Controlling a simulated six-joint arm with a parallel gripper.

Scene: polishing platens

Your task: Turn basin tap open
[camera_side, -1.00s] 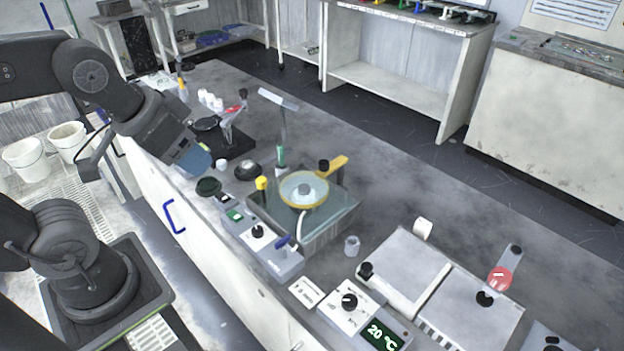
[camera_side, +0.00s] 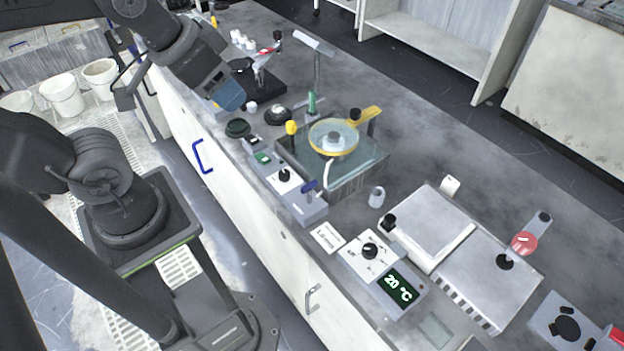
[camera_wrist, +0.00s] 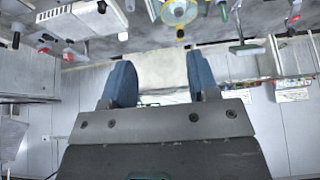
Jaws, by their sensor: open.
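The basin (camera_side: 320,140) is a round dish with a yellow rim and a yellow side handle, set on a glassy box-shaped tank (camera_side: 350,180). A blue lever (camera_side: 308,187) sits at the tank's front corner, near a pale curved tube; it may be the tap, but I cannot tell for sure. A yellow knob (camera_side: 291,128) stands at the tank's left corner. My gripper (camera_side: 230,96) is left of the basin, above the bench's front edge, apart from all of these. In the wrist view my gripper (camera_wrist: 158,80) shows two blue fingers spread wide with nothing between them; the yellow rim (camera_wrist: 178,12) shows at the top.
A dark green lid (camera_side: 238,128) and a black knob (camera_side: 278,115) lie between my gripper and the tank. A metal cup (camera_side: 377,197), flat grey plates (camera_side: 427,228) and a 20 °C display (camera_side: 397,288) are to the right.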

